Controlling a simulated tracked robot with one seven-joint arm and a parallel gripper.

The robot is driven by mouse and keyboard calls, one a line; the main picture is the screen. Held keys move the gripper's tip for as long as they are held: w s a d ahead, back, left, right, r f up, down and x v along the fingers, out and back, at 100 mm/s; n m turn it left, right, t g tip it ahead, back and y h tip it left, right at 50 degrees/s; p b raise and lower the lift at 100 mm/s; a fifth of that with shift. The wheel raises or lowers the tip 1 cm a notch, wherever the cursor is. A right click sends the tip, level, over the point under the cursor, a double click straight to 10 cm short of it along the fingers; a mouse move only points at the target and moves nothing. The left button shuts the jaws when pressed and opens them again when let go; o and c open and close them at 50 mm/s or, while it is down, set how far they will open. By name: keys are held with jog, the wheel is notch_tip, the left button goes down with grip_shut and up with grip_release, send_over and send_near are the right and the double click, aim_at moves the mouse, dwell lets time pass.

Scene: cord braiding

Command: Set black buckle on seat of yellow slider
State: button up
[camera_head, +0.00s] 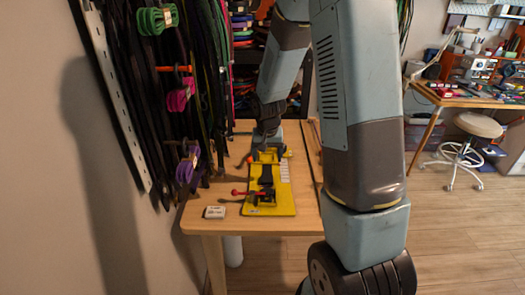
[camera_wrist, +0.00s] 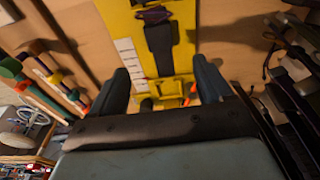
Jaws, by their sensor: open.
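A yellow fixture board (camera_head: 283,203) lies lengthwise on the wooden table and also shows in the wrist view (camera_wrist: 125,20). A raised yellow block (camera_wrist: 172,90), which looks like the slider, is at its far end in the head view (camera_head: 268,157). A black strap-like piece (camera_wrist: 160,45) lies along the board's middle, also in the head view (camera_head: 267,174). I cannot tell whether it includes the black buckle. My gripper (camera_wrist: 163,78) is open over the board's far end, its fingers either side of the yellow block. No object shows held; its fingertips are unclear in the head view.
A red-handled clamp (camera_head: 242,192) is at the board's near end. A small white box (camera_head: 215,212) sits left of it. Cords and spools (camera_head: 187,170) hang on the left wall. Coloured-handled tools (camera_wrist: 35,70) lie beside the board. Bare table (camera_head: 212,192) shows at front left.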

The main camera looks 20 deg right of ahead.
aim_at(267, 178)
jog(key=f, duration=0.3)
jog(key=w+f, duration=0.1)
jog(key=f, duration=0.7)
jog(key=shift+w+d, duration=0.25)
jog(key=shift+c, duration=0.2)
jog(key=shift+r, duration=0.15)
jog(key=c, duration=1.1)
